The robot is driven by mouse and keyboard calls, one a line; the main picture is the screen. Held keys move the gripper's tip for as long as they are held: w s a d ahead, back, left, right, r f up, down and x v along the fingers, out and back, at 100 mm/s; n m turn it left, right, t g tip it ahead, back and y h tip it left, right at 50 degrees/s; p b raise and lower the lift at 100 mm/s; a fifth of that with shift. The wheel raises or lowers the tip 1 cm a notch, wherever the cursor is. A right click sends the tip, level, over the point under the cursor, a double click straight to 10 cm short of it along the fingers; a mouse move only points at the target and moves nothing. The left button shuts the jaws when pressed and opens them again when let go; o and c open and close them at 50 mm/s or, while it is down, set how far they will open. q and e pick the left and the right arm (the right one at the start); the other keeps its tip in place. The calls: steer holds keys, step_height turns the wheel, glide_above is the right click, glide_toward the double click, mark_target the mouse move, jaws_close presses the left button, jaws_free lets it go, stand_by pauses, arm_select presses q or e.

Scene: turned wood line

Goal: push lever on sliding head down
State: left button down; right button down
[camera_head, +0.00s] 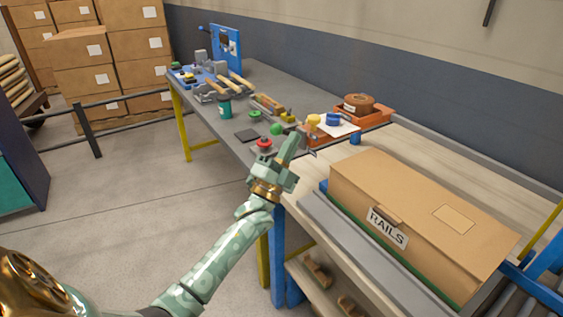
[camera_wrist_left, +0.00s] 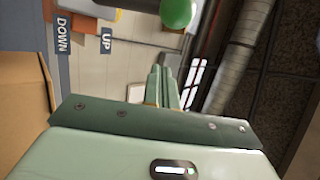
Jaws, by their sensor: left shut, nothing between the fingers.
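My left gripper (camera_head: 292,145) is shut and empty, raised over the near edge of the grey bench, fingers pointing up and away. It also shows in the left wrist view (camera_wrist_left: 161,84), with its fingers together. A green ball knob (camera_wrist_left: 177,12) is at the top of the left wrist view, beyond the fingertips and apart from them in the picture. It seems to be the green ball (camera_head: 275,129) just left of the fingertips in the head view. Signs reading DOWN (camera_wrist_left: 64,36) and UP (camera_wrist_left: 106,42) show beside it. The sliding head cannot be made out clearly.
A red knob (camera_head: 263,143) is close left of the gripper. A cardboard box marked RAILS (camera_head: 420,215) stands on the wooden table to the right. An orange tray (camera_head: 375,117) is behind. Tools and a green cup (camera_head: 224,107) crowd the grey bench (camera_head: 258,75).

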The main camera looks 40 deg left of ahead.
mark_target(285, 131)
arm_select(q)
steer(key=a, duration=0.1)
steer(key=w+a, duration=0.1)
steer(key=a+b, duration=0.1)
steer(key=shift+w+a+f, duration=0.1)
steer(key=shift+w+a, duration=0.15)
steer(key=shift+a, duration=0.05)
arm_select(e)
steer(key=shift+s+d+f, duration=0.1)
steer(key=shift+s+f, duration=0.05)
steer(key=shift+f, duration=0.35)
